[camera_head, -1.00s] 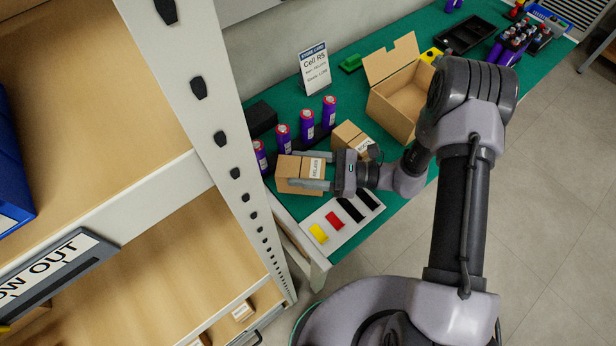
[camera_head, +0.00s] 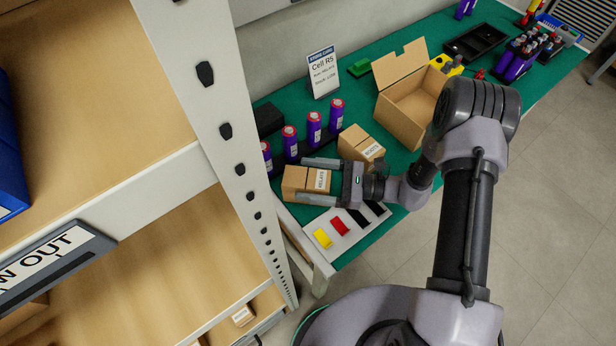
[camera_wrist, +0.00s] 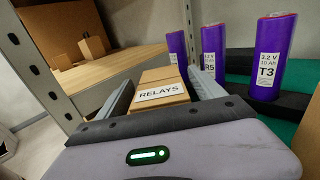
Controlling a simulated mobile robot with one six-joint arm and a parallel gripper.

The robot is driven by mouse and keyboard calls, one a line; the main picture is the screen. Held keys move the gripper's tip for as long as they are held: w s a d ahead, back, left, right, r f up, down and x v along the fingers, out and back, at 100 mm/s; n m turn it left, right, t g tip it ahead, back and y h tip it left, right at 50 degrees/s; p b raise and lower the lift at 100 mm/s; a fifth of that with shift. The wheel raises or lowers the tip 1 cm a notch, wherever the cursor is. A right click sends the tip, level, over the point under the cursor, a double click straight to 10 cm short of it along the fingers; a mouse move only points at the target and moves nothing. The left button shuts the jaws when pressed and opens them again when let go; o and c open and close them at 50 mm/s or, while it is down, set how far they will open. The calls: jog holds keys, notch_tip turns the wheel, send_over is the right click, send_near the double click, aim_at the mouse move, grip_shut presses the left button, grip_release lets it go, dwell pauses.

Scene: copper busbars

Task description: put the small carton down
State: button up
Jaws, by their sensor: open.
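The small carton (camera_head: 293,183), brown with a RELAYS label, rests on the green bench top near its left end. In the wrist view the carton (camera_wrist: 160,76) sits between the two fingers, its label facing my palm. My gripper (camera_head: 300,178) is open around it, one finger along each side. The fingers look apart from the carton's sides, and its left end sticks out past the fingertips. The carton's underside is hidden.
Purple cells (camera_head: 290,143) stand in a row behind the small carton. A white board (camera_head: 335,238) with coloured pieces lies in front. The shelf post (camera_head: 225,131) is close on the left.

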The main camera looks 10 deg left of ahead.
jog(key=d, duration=0.4)
jog(key=d+p, duration=0.1)
jog(key=d, duration=0.2)
jog(key=w+d+p, duration=0.1)
jog(key=d, duration=0.3)
jog(key=shift+d, duration=0.3)
jog(key=s+d+r+n+t+h, duration=0.2)
jog(key=s+r+n+h, duration=0.2)
jog(key=r, duration=0.5)
jog(key=s+d+r+n+t+h, duration=0.2)
jog(key=s+r+n+h, duration=0.2)
jog(key=r, duration=0.6)
jog(key=s+d+r+n+t+h, duration=0.3)
jog(key=s+r+h, duration=0.3)
jog(key=r+h, duration=0.2)
jog(key=shift+r+n, duration=0.75)
jog(key=shift+n, duration=0.15)
